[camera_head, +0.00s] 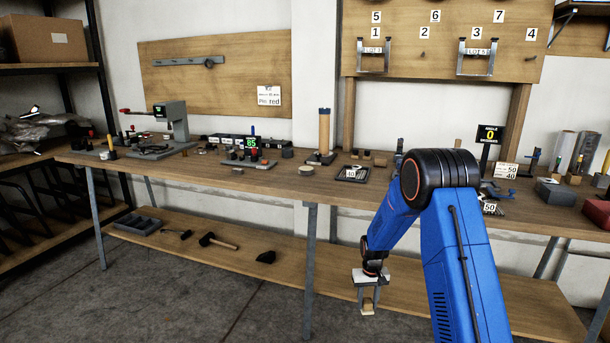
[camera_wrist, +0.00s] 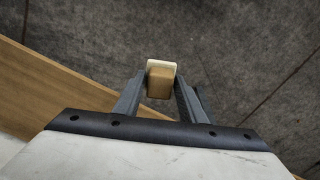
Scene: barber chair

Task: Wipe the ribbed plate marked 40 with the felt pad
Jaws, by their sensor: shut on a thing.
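My gripper (camera_head: 367,295) is shut on the felt pad (camera_head: 367,306), a small wooden block with a white face, which also shows between the fingers in the wrist view (camera_wrist: 159,84). The gripper points down and holds the pad in the air in front of the bench, below its top and over the lower shelf and floor. A dark ribbed plate (camera_head: 341,175) lies on the bench near the middle; its small white label looks like 10 or 40, too small to be sure. Another dark plate, labelled 50 (camera_head: 489,208), is partly hidden behind my arm.
The wooden bench top (camera_head: 290,189) holds a tall wooden cylinder (camera_head: 324,130), a press-like machine (camera_head: 174,120) and small parts. A sign stand reading 0 (camera_head: 489,135) is at right. The lower shelf (camera_head: 225,250) holds a hammer (camera_head: 217,241).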

